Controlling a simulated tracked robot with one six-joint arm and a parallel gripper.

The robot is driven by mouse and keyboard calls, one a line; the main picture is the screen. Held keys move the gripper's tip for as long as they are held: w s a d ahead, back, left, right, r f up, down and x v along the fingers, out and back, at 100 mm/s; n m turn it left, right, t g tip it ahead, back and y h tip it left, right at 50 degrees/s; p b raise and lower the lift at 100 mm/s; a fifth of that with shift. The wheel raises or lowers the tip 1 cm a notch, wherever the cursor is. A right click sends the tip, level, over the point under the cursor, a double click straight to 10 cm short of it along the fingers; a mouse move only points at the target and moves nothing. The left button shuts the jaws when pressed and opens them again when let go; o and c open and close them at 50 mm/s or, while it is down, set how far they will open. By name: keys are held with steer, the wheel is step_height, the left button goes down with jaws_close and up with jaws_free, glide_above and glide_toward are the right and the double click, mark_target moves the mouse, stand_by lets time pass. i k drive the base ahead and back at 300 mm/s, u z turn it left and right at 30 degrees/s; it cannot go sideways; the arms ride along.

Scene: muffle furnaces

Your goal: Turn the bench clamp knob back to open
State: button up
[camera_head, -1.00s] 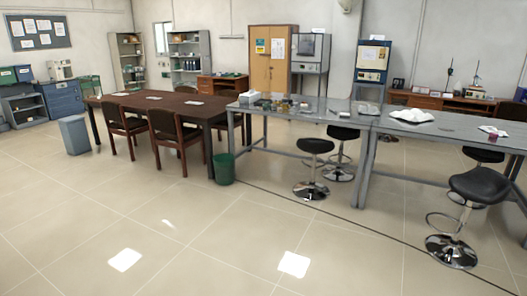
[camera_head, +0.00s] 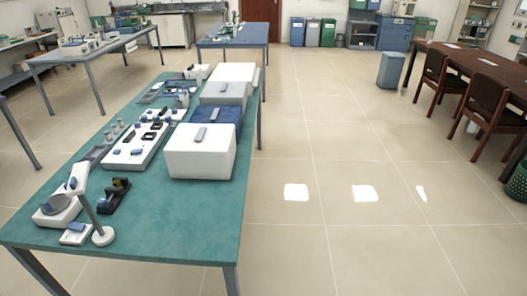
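I cannot make out a bench clamp or its knob in the head view; the items on the benches are too small to tell apart surely. A green-topped bench (camera_head: 150,235) stands at the left and carries white boxes, trays and small devices. A blue-topped bench (camera_head: 240,40) farther back and a grey bench (camera_head: 75,58) at the far left also carry small items. My gripper is not in view.
Tiled floor is open right of the green bench. A brown table with chairs (camera_head: 436,82) stands at the right, with a grey bin (camera_head: 390,70) and a green basket (camera_head: 517,183) near it. Several recycling bins (camera_head: 312,32) and a blue cabinet (camera_head: 394,34) line the back.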

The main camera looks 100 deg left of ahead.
mark_target(102, 202)
steer(key=u, duration=4.8)
steer(key=i, duration=0.9)
steer(key=z, duration=0.05)
